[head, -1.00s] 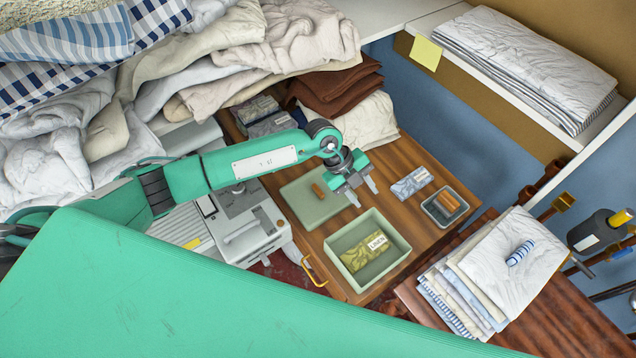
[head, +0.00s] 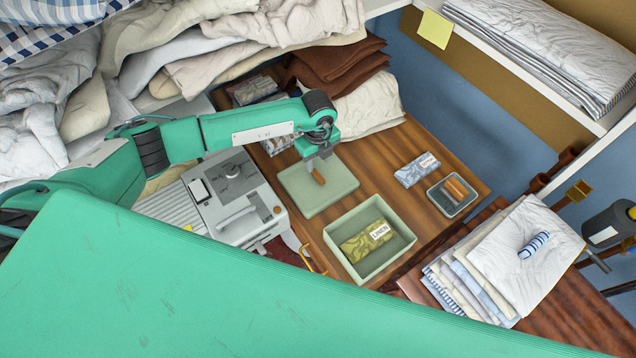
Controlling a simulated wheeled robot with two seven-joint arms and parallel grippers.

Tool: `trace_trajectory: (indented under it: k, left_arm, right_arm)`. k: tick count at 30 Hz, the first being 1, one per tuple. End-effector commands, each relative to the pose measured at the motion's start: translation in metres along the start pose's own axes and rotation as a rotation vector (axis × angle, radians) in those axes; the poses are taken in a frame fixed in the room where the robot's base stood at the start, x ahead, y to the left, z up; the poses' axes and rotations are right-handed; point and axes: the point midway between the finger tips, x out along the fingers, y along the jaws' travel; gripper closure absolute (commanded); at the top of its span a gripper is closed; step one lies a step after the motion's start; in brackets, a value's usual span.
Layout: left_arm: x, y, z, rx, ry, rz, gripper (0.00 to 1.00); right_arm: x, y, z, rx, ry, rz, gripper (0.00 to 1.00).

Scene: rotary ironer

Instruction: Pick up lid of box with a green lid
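The green lid (head: 337,188) lies flat on the wooden table, behind and left of the open green box (head: 404,243). An orange-brown handle (head: 318,177) stands on the lid's middle. The box holds a patterned packet (head: 358,244) with a label reading LINEN. My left gripper (head: 319,166) points down over the lid, with its fingertips at the handle. I cannot tell whether the fingers are closed on the handle or only beside it. My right gripper is not in view.
A blue-grey packet (head: 417,170) and a small tray (head: 452,208) with brown rolls lie right of the lid. A grey machine (head: 240,205) stands at left. Folded linen (head: 525,262) is stacked at the lower right. Bare table (head: 385,150) lies behind the packet.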

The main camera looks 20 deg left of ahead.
Motion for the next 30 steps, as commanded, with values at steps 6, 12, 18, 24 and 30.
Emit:
trace_trajectory:
  k: [6, 12, 18, 24, 30]
  left_arm:
    - [0.014, 0.001, -0.002, 0.001, 0.001, 0.001, 0.60]
    - [0.044, 0.003, -0.006, 0.001, 0.002, 0.001, 0.60]
    - [0.059, 0.003, -0.005, 0.000, 0.002, -0.001, 0.60]
    - [0.057, 0.002, -0.005, 0.001, 0.002, -0.001, 0.60]
    - [0.057, 0.002, -0.005, 0.001, 0.002, -0.001, 0.97]
  right_arm:
    - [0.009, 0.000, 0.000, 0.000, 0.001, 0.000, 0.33]
    - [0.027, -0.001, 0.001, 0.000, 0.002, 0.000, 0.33]
    - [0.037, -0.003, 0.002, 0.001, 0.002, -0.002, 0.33]
    - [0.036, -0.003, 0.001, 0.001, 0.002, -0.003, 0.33]
    - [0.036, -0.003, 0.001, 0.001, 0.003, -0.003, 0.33]
